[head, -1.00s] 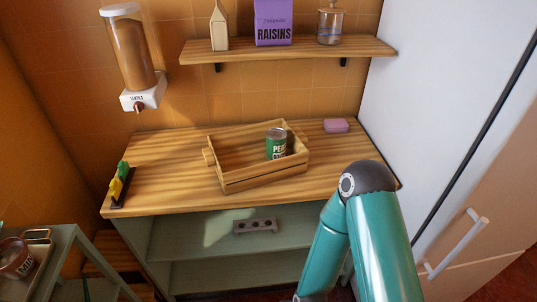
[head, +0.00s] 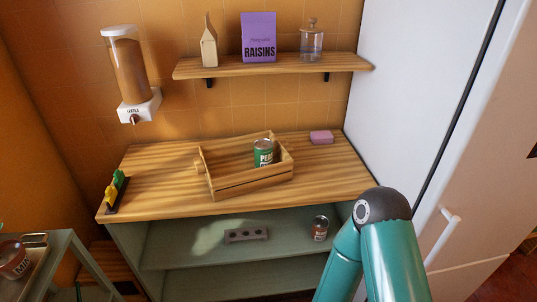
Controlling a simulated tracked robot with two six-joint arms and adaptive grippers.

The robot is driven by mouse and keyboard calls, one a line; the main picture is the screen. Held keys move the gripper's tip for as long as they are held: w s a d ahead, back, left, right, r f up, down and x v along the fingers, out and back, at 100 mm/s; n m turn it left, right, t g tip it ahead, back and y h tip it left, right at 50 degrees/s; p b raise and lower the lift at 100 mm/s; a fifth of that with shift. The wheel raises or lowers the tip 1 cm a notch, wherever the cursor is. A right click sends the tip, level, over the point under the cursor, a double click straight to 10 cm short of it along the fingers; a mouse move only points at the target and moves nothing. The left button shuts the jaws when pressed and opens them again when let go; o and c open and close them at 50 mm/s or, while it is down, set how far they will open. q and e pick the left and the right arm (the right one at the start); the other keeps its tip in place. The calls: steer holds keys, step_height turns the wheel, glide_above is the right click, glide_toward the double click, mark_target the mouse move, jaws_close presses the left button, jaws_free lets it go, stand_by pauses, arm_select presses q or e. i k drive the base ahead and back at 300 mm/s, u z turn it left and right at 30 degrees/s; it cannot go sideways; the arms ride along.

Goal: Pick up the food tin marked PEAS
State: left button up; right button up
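The food tin marked PEAS (head: 263,154), green with a pale label, stands upright in a wooden crate (head: 252,186) on the counter. The label is partly cut off by the crate's front wall. My teal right arm comes in at the lower right, in front of the lower cabinet and apart from the crate. Its gripper is out of the picture. My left gripper is not in view either.
A pink block (head: 321,137) lies right of the crate on the wooden counter (head: 165,160). A yellow-green item (head: 115,190) stands at its left end. A brown tin (head: 320,228) and a grey holed block (head: 246,235) are on the cabinet shelf below. A wall shelf (head: 270,66) hangs above.

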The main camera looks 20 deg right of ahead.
mark_target(263, 147)
steer(key=i, duration=0.85)
steer(key=u, duration=0.05)
